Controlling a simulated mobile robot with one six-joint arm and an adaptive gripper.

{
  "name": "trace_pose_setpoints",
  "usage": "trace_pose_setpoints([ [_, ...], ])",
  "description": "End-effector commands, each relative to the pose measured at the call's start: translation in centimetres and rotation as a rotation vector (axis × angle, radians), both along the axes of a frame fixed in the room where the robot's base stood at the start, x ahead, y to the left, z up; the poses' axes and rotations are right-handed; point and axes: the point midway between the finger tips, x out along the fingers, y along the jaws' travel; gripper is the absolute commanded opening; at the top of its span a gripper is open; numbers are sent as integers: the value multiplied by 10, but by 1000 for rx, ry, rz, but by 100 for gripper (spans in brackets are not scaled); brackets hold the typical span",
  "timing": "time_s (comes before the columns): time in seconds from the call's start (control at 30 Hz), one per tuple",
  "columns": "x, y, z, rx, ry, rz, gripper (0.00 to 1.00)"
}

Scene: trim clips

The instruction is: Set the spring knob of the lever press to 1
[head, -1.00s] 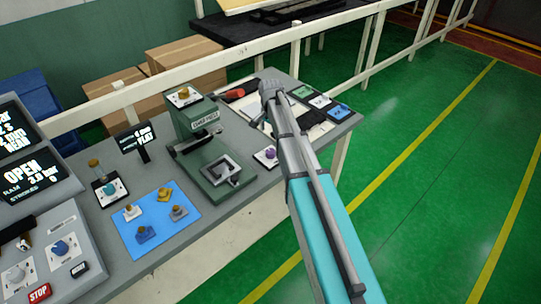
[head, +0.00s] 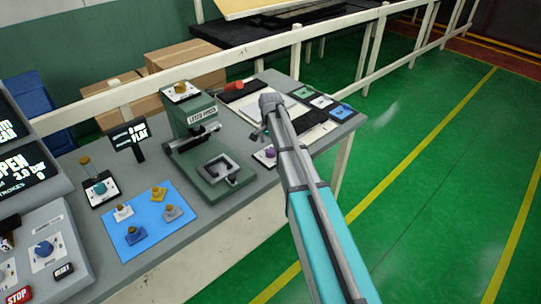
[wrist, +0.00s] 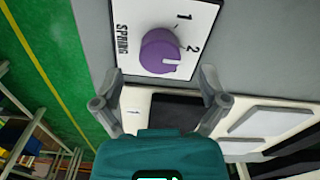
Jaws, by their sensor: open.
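The spring knob (wrist: 158,50) is round and purple, on a white plate (wrist: 130,14) marked SPRING, 1 and 2. Its pale pointer mark is on its lower right side, nearer the 2 than the 1. In the head view the knob (head: 269,153) sits on the bench beside the green lever press (head: 195,122). My gripper (wrist: 160,76) is open, its fingers spread to either side of the knob's near edge in the wrist view, with nothing between them. In the head view my gripper (head: 260,132) is just above and left of the knob.
Tiles and a pale sheet (head: 290,120) lie behind my gripper. Control boxes (head: 45,250) stand at the left. A white rail (head: 240,50) runs behind the bench.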

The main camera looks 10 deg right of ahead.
Motion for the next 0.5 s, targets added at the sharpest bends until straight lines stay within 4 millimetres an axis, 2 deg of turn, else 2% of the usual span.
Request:
trace_pose_setpoints([
  [0.03,0,0,-8,0,0,0,93],
  [0.2,0,0,-20,0,0,0,93],
  [0.5,0,0,-33,0,0,0,93],
])
